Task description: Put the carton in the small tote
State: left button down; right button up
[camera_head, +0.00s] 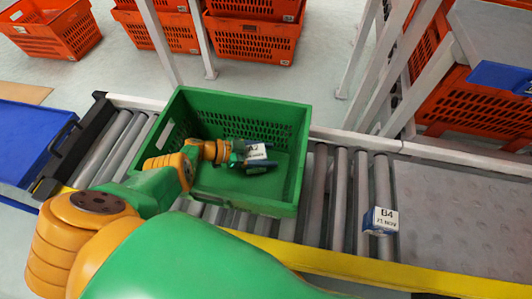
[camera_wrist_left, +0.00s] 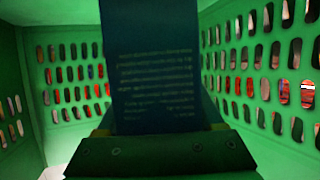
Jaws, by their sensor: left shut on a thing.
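A dark blue carton with a white label (camera_head: 257,152) is inside the green tote (camera_head: 303,150), in the middle of the head view. My left gripper (camera_head: 241,157) reaches down into the tote and is shut on this carton. In the left wrist view the carton (camera_wrist_left: 150,70) stands straight out from the gripper, with the tote's slotted green walls (camera_wrist_left: 68,75) around it. Whether the carton touches the tote floor cannot be told. My right gripper is not in view.
The tote sits on a roller conveyor (camera_head: 318,195) with a yellow front rail. A second blue and white carton marked B4 (camera_head: 381,220) lies on the rollers to the right. Orange totes (camera_head: 255,37) stand behind. A blue tote (camera_head: 28,140) is at the left.

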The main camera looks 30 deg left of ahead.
pick_arm(q)
grip_release()
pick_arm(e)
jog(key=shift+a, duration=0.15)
pick_arm(q)
jog(key=shift+r+p, duration=0.3)
jog(key=shift+p, duration=0.1)
jog(key=shift+r+p, duration=0.65)
jog(key=v, duration=0.2)
jog(key=p+v, duration=0.1)
jog(key=v, duration=0.4)
jog(key=shift+s+a+f, duration=0.15)
jog(key=shift+a+f, duration=0.05)
jog(key=shift+f, duration=0.05)
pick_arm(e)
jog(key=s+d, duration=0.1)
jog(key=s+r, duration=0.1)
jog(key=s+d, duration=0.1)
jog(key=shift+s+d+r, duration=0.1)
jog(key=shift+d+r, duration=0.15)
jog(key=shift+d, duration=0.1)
